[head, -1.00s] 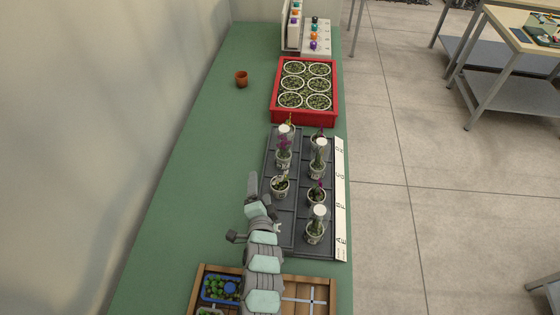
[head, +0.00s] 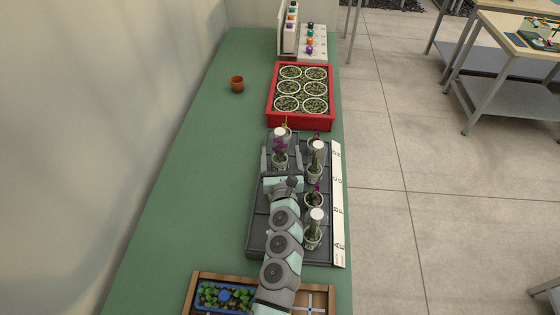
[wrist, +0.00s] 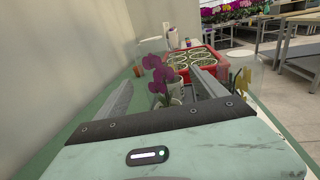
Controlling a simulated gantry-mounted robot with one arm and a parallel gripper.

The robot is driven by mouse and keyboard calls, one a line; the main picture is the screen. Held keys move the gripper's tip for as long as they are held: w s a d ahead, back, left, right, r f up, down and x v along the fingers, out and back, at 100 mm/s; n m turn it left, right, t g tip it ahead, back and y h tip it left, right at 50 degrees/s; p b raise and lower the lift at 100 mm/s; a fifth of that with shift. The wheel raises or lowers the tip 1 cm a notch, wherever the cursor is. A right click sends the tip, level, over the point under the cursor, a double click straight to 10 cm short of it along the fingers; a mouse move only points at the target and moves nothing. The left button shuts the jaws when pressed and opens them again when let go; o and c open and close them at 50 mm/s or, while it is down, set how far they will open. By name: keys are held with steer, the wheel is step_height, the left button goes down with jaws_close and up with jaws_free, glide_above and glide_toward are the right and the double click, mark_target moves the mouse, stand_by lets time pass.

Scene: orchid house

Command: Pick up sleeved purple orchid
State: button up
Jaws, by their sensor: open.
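The sleeved purple orchid (head: 279,146) stands upright in a pale pot in the left row of the dark tray (head: 257,234), with a whitish sleeve top. In the wrist view its purple flowers (wrist: 163,76) show between and beyond my fingers. My gripper (head: 280,162) is open, with one finger on each side of the orchid's pot in the head view; I cannot tell whether either finger touches it. The wrist view shows both fingers of my gripper (wrist: 164,85) spread apart. My wrist and arm hide part of the tray.
Other potted orchids, including a sleeved one (head: 316,154) and another (head: 314,224), stand close by on the right. A yellow flower (head: 286,124) is just behind. A red crate (head: 301,124) lies beyond the tray. The green bench left of the tray is clear except for a terracotta pot (head: 237,84).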

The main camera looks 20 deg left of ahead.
steer(key=b+x, duration=0.1)
steer(key=x, duration=0.2)
steer(key=shift+w+a, duration=0.15)
steer(key=shift+w+a+r, duration=0.1)
steer(key=shift+w+a, duration=0.05)
steer(key=shift+w, duration=0.45)
steer(key=shift+s, duration=0.1)
jaws_close()
stand_by(0.4)
